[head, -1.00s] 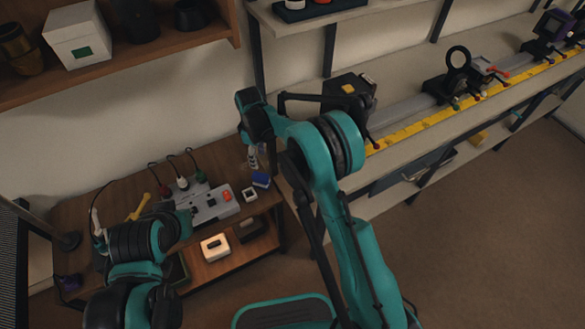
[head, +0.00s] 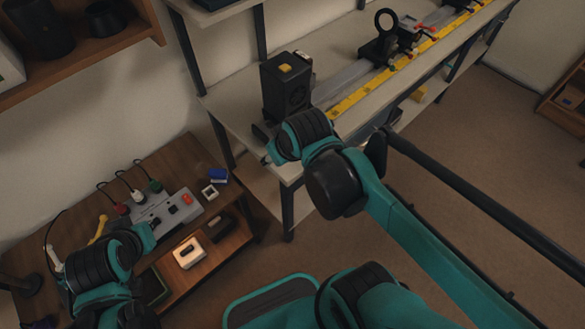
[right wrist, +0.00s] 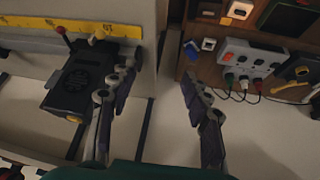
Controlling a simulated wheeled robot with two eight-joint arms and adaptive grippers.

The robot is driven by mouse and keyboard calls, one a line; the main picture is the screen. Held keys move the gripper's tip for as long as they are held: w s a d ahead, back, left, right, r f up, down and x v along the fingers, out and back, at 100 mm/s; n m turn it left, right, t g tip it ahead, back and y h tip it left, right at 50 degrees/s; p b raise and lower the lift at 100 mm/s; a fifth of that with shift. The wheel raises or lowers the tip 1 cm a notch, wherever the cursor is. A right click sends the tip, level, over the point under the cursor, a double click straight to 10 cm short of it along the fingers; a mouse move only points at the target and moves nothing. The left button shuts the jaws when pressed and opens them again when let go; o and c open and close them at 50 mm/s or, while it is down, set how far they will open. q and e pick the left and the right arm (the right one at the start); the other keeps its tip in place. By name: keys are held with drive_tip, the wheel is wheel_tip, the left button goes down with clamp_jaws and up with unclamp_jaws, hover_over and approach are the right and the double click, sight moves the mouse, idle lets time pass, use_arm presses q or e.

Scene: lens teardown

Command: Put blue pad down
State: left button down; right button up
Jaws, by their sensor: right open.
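The blue pad (head: 218,174) lies on the low wooden table (head: 176,158), near its back right corner, just behind a small white square frame (head: 209,191). It also shows in the right wrist view (right wrist: 191,53), past the tip of the right-hand finger and apart from it. My right gripper (right wrist: 158,78) is open, with nothing between its fingers. In the head view its wrist is by the near left end of the pale bench, right of the pad. My left gripper (head: 148,236) is at the grey power strip; its fingertips are too unclear to read.
The grey power strip (head: 170,212) has several plugs and cables. A black box with a yellow button (head: 285,90) stands on the pale bench (head: 232,105), beside a yellow ruler (head: 350,98).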

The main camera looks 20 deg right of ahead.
drive_tip(key=s, duration=0.1)
drive_tip(key=s+d+f+m, duration=0.1)
drive_tip(key=s, duration=0.1)
drive_tip(key=s+f+m+t, duration=0.1)
drive_tip(key=shift+s+d, duration=0.25)
drive_tip(key=shift+d, duration=0.05)
idle(1.0)
